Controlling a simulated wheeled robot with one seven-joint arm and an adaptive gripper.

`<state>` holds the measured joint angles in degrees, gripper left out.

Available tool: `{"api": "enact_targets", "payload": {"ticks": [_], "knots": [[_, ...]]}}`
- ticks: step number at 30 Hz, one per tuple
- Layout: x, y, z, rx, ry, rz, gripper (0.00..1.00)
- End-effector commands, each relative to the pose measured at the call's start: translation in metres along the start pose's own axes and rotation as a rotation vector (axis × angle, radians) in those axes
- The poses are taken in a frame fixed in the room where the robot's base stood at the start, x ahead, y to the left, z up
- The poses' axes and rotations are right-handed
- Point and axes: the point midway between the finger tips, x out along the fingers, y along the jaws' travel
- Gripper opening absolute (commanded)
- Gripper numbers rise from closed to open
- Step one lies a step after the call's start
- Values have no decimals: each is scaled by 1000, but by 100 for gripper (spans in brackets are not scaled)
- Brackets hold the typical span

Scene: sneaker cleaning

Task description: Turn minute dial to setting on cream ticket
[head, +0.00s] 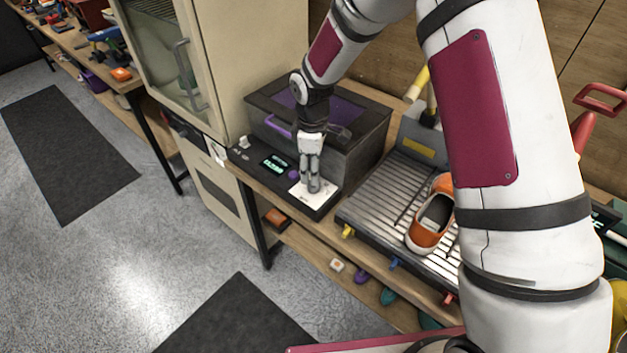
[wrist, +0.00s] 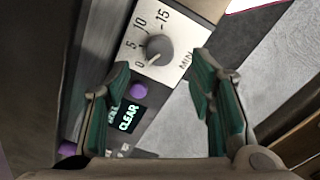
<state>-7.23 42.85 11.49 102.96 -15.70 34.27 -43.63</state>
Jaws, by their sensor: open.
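The minute dial (wrist: 159,48) is a round grey knob with a pointer line, on a white plate (wrist: 188,14) marked 0, 5, 10, 15 and MIN. In the wrist view its line appears to point towards the low end, near 0 to 5; the exact setting is unclear. My gripper (wrist: 162,72) is open, with its two green-padded fingers on either side below the dial, apart from it. In the head view my gripper (head: 312,188) is over the white plate (head: 316,199) and hides the dial. I cannot make out the cream ticket for certain.
A purple button (wrist: 139,91) and a lit display reading CLEAR (wrist: 129,117) sit beside the dial. Behind the panel stands a dark box with a purple lid window (head: 345,112). To the right, an orange shoe (head: 428,226) rests on a ribbed tray (head: 372,212).

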Motion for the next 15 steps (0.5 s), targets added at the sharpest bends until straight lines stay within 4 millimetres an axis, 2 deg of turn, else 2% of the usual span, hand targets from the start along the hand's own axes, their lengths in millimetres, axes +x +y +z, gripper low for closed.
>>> {"api": "enact_targets", "payload": {"ticks": [1, 6, 10, 15], "knots": [[10, -2, 0, -1, -2, -3, 49], [36, -1, 0, 0, -1, -2, 49], [49, -1, 0, 1, -1, -1, 49], [56, 0, 0, 1, 0, 0, 49]]}}
